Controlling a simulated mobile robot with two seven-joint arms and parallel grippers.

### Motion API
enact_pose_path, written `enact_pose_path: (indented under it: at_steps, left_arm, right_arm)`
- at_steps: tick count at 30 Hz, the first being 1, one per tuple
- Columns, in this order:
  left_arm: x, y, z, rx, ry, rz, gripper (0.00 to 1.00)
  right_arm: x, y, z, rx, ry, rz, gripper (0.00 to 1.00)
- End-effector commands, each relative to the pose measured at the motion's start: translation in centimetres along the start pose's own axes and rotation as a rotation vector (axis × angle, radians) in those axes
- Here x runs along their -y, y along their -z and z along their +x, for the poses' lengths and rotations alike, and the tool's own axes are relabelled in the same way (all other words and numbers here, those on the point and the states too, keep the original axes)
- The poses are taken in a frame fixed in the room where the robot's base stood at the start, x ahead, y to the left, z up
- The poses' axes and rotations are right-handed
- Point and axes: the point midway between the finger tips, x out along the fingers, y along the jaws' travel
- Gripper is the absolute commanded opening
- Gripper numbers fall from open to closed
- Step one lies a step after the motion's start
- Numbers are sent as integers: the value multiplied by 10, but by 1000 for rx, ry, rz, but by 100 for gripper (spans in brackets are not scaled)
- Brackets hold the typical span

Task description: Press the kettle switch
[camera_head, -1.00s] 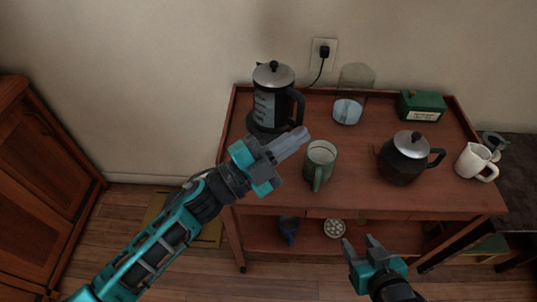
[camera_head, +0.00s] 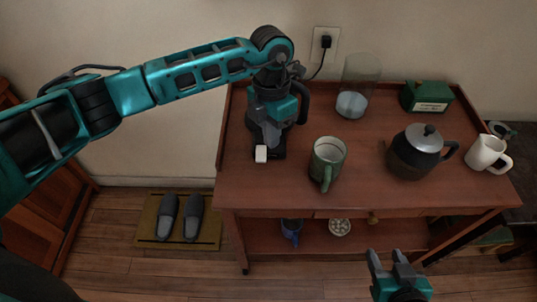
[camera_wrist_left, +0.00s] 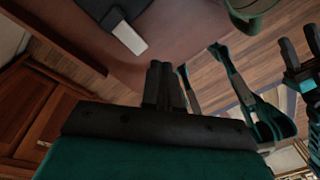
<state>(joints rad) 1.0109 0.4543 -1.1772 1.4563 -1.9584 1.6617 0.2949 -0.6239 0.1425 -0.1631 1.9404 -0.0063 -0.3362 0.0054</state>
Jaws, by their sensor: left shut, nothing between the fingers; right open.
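The kettle stands at the table's back left, mostly hidden behind my left arm; its black handle (camera_head: 302,102) shows to the right. Its white switch (camera_head: 261,154) sticks out at the front of the dark base, and it also shows in the left wrist view (camera_wrist_left: 129,38). My left gripper (camera_head: 271,140) points down in front of the kettle, shut and empty, its tips close to the switch. In the left wrist view its fingers (camera_wrist_left: 162,70) appear apart from the switch; I cannot tell the exact gap. My right gripper (camera_head: 388,258) is open and empty before the table.
A green mug (camera_head: 327,160) stands just right of the kettle. A glass jar (camera_head: 353,100), a green box (camera_head: 427,97), a dark teapot (camera_head: 413,155) and a white mug (camera_head: 485,153) stand further right. Table space is free left of the green mug.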

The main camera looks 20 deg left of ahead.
Motion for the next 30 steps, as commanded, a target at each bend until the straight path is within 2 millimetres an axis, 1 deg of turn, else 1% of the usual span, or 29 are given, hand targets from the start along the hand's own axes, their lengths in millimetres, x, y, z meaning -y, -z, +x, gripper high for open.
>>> enact_pose_path:
  at_steps: [1,3,6,17,23,30]
  left_arm:
    - [-10,1,-4,-11,-43,-9,0]
    - [-19,2,-8,-21,-80,-17,0]
    - [-25,3,-10,-30,-106,-22,0]
    - [-25,3,-10,-30,-106,-22,0]
    - [-26,4,1,-30,-104,-22,0]
    - [-29,4,30,-30,-103,-23,0]
  right_arm:
    - [0,-1,1,0,0,0,49]
    - [0,-1,1,0,0,0,49]
    - [0,-1,1,0,0,0,49]
    - [0,-2,1,0,0,0,49]
    - [0,-8,5,1,0,0,49]
    - [2,-24,15,11,3,4,49]
